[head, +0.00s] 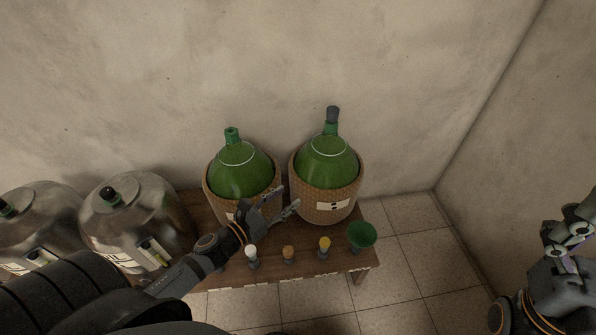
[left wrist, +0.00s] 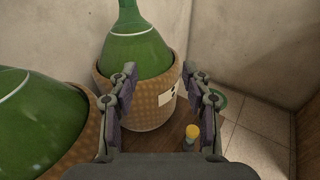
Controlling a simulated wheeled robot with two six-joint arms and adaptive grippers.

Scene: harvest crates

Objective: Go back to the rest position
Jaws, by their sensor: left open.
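My left gripper (head: 287,201) reaches in over the bench, open, with nothing between its fingers. It is in front of two green demijohns in wicker baskets, the left one (head: 240,172) and the right one (head: 327,162). In the left wrist view the open fingers (left wrist: 161,78) frame the right demijohn's basket (left wrist: 148,112); I cannot tell whether they touch it.
The wooden bench (head: 310,266) carries white-topped (head: 251,253), brown-topped (head: 288,252) and yellow-topped (head: 324,246) small pieces and a green funnel-like cup (head: 362,236). Two metal vessels (head: 135,215) stand left. Walls are behind and right; tiled floor (head: 410,245) is clear right.

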